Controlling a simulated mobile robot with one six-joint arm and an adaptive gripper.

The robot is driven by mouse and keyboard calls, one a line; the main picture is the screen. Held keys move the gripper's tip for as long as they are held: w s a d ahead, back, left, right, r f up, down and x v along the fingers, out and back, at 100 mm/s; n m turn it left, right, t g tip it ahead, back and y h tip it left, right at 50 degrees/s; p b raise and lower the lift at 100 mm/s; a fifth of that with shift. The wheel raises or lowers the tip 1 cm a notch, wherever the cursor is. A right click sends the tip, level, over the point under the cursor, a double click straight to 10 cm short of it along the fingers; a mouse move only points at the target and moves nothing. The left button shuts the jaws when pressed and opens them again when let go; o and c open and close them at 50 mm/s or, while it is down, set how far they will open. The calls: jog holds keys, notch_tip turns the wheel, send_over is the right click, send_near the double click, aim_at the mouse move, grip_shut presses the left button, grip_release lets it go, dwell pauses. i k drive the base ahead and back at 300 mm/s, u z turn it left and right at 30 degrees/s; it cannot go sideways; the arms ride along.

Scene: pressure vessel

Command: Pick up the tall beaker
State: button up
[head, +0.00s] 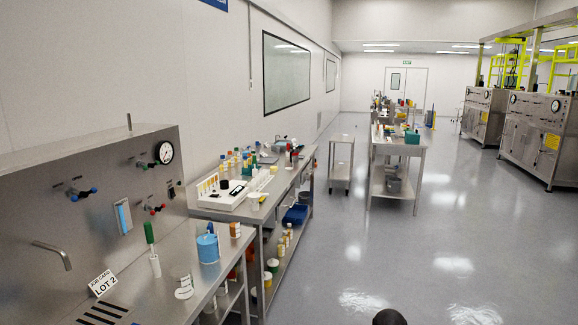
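I cannot pick out the tall beaker for sure. A small clear-looking vessel (181,278) with a white rim or lid beside it stands on the near steel bench (150,297) at the lower left; it may be a beaker, but it is too small to tell. A white cup-like vessel (254,201) stands on the farther bench (273,209). My gripper is not seen. A dark rounded shape at the bottom edge may be part of my own body.
A blue container (208,247), a green-handled brush-like item (152,250) and a LOT 2 card (103,283) share the near bench. Steel carts (341,165) and a table (397,150) stand farther back. Large machines (533,135) line the right. The grey floor (400,260) between is clear.

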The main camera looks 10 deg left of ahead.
aim_at(288, 159)
jog(key=z, duration=0.2)
jog(key=i, duration=1)
jog(key=z, duration=0.35)
jog(key=i, duration=3)
jog(key=u, duration=0.55)
jog(key=i, duration=0.75)
jog(key=u, duration=0.45)
jog(key=i, duration=0.8)
jog(key=u, duration=0.25)
